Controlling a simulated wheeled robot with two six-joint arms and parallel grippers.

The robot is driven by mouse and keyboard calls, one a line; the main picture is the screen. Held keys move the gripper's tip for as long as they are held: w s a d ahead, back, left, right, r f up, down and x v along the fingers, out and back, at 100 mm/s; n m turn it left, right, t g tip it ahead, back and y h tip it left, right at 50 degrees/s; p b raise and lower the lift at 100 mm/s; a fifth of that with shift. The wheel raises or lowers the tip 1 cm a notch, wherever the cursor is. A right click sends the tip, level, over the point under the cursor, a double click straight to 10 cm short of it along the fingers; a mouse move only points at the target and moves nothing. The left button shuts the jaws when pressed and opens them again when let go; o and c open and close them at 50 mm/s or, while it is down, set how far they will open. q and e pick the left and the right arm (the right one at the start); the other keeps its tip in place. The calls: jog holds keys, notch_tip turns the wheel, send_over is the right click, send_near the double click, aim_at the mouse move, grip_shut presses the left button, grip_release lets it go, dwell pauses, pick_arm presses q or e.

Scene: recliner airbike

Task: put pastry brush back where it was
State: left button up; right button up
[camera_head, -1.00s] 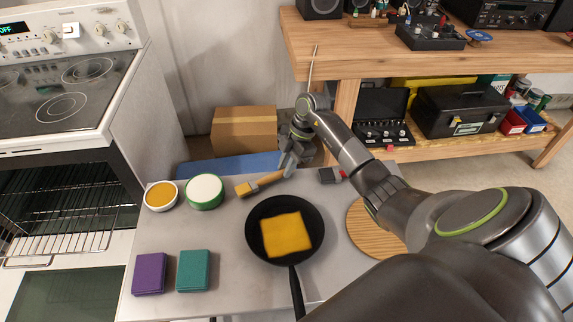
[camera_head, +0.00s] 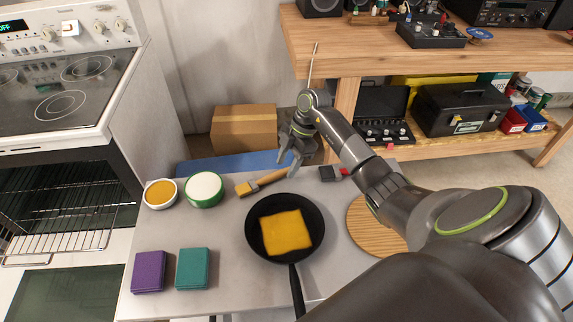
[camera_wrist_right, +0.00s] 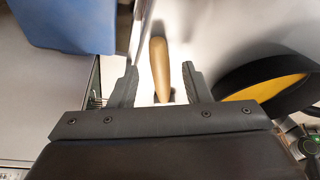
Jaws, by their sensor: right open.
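The pastry brush (camera_head: 262,182) lies on the grey table behind the pan, with its yellowish bristle end to the left and its wooden handle to the right. My right gripper (camera_head: 288,164) is open at the handle end. In the right wrist view, the handle (camera_wrist_right: 160,72) shows in the gap between the spread fingers (camera_wrist_right: 160,75), without visible contact with either. The bristle end is hidden in that view. My left gripper is not in view.
A black pan (camera_head: 254,244) with a yellow slice is in front. A white bowl with green rim (camera_head: 204,190), an orange-filled bowl (camera_head: 160,193), purple (camera_head: 149,271) and teal (camera_head: 193,268) blocks stand left. A round wooden board (camera_head: 367,228) and red-black item (camera_head: 333,173) are right.

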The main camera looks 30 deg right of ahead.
jog(key=v, duration=1.6)
jog(key=shift+d+r, duration=0.15)
jog(key=shift+r, duration=0.05)
